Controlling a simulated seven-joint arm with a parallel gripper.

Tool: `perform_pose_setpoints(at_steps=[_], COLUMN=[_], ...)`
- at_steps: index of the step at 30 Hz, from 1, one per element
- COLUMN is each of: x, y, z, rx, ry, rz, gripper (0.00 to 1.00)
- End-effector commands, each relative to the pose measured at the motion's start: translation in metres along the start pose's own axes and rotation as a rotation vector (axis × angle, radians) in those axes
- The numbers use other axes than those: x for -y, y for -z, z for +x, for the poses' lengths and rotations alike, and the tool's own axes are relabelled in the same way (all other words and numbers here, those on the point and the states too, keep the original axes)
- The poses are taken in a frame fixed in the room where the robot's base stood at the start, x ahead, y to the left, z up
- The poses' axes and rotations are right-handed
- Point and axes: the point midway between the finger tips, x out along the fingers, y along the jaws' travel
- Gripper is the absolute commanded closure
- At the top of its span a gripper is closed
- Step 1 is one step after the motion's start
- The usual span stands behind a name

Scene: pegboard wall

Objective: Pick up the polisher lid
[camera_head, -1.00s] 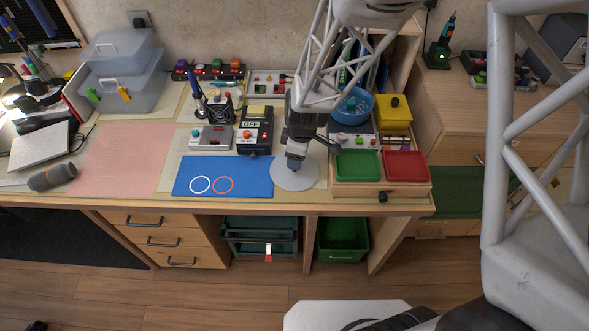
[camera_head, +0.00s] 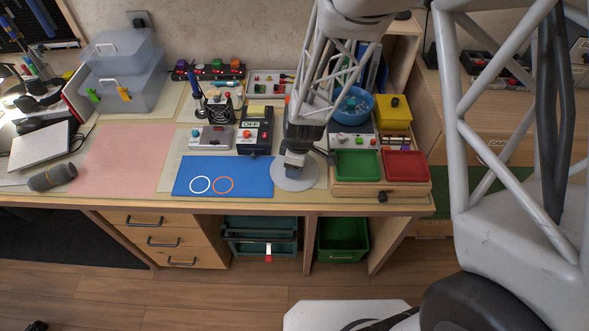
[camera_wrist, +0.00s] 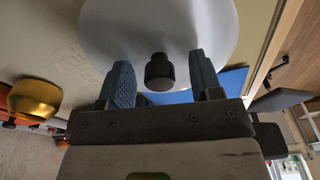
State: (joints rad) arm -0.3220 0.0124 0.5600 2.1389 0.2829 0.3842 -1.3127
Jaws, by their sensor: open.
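The polisher lid is a pale grey round disc (camera_head: 307,181) near the front edge of the desk, right of the blue mat. In the wrist view the lid (camera_wrist: 160,25) fills the top middle, with a black knob (camera_wrist: 159,70) on it. My gripper (camera_head: 294,171) is over the lid in the head view and hides its middle. In the wrist view my gripper (camera_wrist: 162,80) is open, with one blue-grey finger on each side of the knob. A gap shows on both sides, so the fingers do not appear to touch the knob.
The blue mat (camera_head: 245,168) with a white ring (camera_head: 192,185) and an orange ring (camera_head: 214,185) lies to the left. A green tray (camera_head: 358,165) and a red tray (camera_head: 406,165) stand close on the right. A dark box marked OFF (camera_head: 254,137) stands behind.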

Motion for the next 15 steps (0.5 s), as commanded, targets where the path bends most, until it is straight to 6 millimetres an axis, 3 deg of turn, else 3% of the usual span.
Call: perform_pose_setpoints(at_steps=[4, 15], x=[0.0, 0.0], y=[0.0, 0.0], z=[-0.0001, -0.0001], rx=[0.0, 0.0], ry=[0.0, 0.0], rz=[0.0, 0.0], gripper=[0.41, 0.95])
